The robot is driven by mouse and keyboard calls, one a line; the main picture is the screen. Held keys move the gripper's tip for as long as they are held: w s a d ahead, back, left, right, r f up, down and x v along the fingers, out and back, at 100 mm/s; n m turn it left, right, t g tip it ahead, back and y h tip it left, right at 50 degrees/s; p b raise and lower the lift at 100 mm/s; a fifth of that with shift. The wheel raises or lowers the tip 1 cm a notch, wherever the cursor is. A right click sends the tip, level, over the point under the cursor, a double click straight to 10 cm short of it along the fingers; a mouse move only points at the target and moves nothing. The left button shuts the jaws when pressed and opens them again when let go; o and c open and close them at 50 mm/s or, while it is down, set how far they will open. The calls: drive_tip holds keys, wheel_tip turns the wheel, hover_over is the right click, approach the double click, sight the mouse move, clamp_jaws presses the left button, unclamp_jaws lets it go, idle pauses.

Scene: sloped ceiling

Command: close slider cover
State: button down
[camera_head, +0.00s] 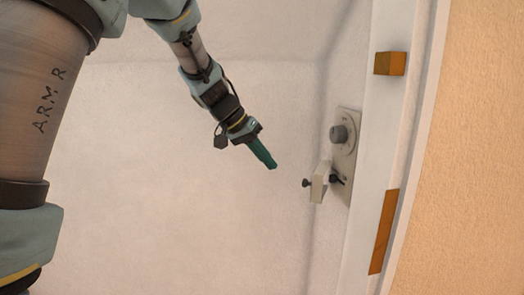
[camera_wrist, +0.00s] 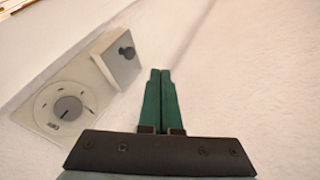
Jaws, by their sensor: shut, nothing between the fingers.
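A small beige cover (camera_head: 320,182) with a dark knob stands out from the lower part of a wall plate (camera_head: 347,122). Above it on the plate is a round grey dial (camera_head: 339,134). In the wrist view the cover (camera_wrist: 116,62) is a raised box with a dark knob, and the dial (camera_wrist: 68,107) lies beside it on the plate (camera_wrist: 48,103). My gripper (camera_head: 272,165) has green fingers pressed together, empty, left of the cover and apart from it. In the wrist view the gripper's fingertips (camera_wrist: 160,74) are to the right of the cover.
An orange-brown block (camera_head: 389,63) is on the white frame at upper right, and a longer orange-brown strip (camera_head: 384,232) is lower down. The pale wall surface left of the plate is clear.

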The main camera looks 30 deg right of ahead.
sight(320, 184)
drive_tip(key=s+d+f+p, duration=0.2)
drive_tip(key=s+d+f, duration=0.1)
drive_tip(key=s+d, duration=0.1)
drive_tip(key=shift+s+d+f, duration=0.2)
drive_tip(key=shift+d+f, duration=0.2)
drive_tip(key=shift+d, duration=0.05)
drive_tip(key=shift+s, duration=0.15)
drive_tip(key=s+n+t+b, duration=0.2)
drive_tip(key=s+n, duration=0.1)
drive_tip(key=shift+s+d+n, duration=0.15)
drive_tip(key=shift+s+n, duration=0.15)
drive_tip(key=s+n+t, duration=0.1)
drive_tip(key=s+d+n+p, duration=0.1)
drive_tip(key=shift+s+r+n+t, duration=0.15)
drive_tip(key=shift+s+n+t, duration=0.15)
drive_tip(key=shift+t, duration=0.1)
drive_tip(key=shift+s+d+p, duration=0.35)
drive_tip(key=shift+s+d, duration=0.05)
drive_tip(key=shift+s, duration=0.1)
drive_tip(key=shift+s, duration=0.1)
